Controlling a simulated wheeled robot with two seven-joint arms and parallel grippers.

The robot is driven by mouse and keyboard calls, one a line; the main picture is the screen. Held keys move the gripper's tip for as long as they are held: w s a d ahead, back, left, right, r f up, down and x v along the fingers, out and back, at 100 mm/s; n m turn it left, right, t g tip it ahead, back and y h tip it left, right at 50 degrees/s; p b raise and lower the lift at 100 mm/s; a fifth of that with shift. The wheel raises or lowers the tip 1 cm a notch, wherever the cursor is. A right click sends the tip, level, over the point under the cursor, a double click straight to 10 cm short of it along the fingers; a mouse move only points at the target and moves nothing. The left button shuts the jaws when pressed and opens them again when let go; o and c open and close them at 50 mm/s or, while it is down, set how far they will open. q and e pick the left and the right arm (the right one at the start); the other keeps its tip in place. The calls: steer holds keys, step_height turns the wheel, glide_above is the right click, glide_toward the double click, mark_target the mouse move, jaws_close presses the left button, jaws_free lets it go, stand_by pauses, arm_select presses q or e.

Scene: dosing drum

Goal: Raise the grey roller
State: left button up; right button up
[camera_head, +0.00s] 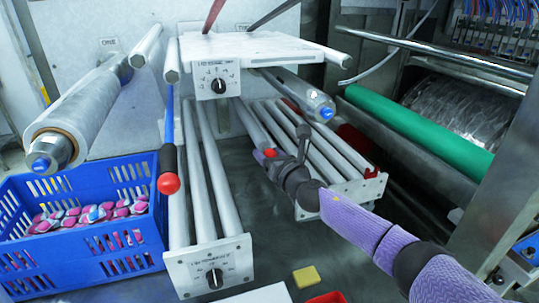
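Several grey rollers lie side by side in two frames. One set (221,170) runs toward me at the centre, and another set (325,146) lies to its right. Which one the task means, I cannot tell. My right gripper (286,148) is dark, on a purple arm from the lower right, above the right set. Its fingers look spread apart, with nothing clearly between them. A small red knob (270,153) shows beside its left finger; whether they touch, I cannot tell. A lever with a red ball (168,183) stands left of the central set. My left gripper is not in view.
A blue crate (130,262) of small pink and blue pieces stands at the left, below a film-wrapped roll (88,112). A green roller (420,130) lies at the right. A yellow block (306,277) lies on the dark floor.

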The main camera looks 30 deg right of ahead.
steer(key=shift+o, duration=0.9)
steer(key=s, duration=1)
steer(key=shift+a, duration=0.2)
